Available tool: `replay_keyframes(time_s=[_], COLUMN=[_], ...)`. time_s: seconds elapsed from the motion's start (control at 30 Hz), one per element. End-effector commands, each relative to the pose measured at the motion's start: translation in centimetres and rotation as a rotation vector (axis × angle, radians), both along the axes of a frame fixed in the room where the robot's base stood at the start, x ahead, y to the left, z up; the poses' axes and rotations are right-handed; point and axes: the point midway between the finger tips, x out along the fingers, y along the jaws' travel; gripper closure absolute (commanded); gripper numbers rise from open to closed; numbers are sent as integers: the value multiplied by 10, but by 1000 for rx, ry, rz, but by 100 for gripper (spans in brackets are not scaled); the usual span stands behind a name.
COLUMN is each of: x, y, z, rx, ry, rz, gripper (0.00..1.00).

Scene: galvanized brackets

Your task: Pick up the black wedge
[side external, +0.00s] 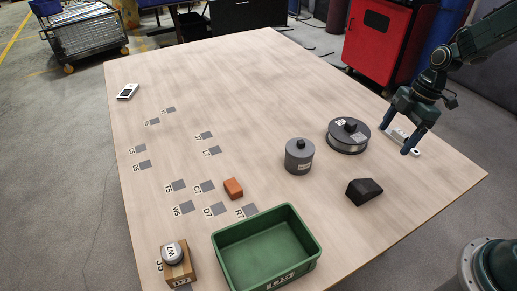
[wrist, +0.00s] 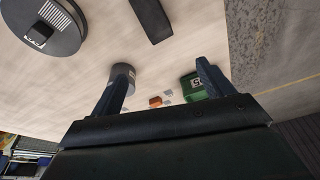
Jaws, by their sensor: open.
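The black wedge (side external: 364,191) lies on the wooden table toward the right front in the side view. A dark block at the top of the wrist view (wrist: 152,18) looks like the same wedge, partly cut off by the frame edge. My gripper (side external: 395,140) is open above the table's right side, behind and to the right of the wedge and apart from it. In the wrist view its two fingers (wrist: 160,75) are spread with nothing held between them.
A pale part with holes (side external: 415,152) lies beside my fingers. A dark round spool (side external: 348,147) and a grey cylinder (side external: 299,160) stand left of my gripper. A green crate (side external: 228,262), an orange block (side external: 233,188) and a cardboard box (side external: 184,272) are further left.

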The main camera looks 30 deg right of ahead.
Motion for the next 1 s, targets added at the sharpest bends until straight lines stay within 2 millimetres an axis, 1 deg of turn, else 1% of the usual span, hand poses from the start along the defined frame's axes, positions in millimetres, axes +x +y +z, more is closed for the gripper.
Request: replay_keyframes(time_s=[0.03,0.2,0.3,0.4,0.53,0.83,1.0], x=[2,6,7,8,8,8,7], y=[-5,-15,-20,-22,-24,-23,-17], z=[-14,-51,-69,-81,-89,-94,-107], rx=[17,68,93,111,123,126,127], ry=[6,-6,-18,-29,-38,-38,-36], rz=[31,152,209,249,276,282,282], gripper=[20,20,20,20,20,20,20])
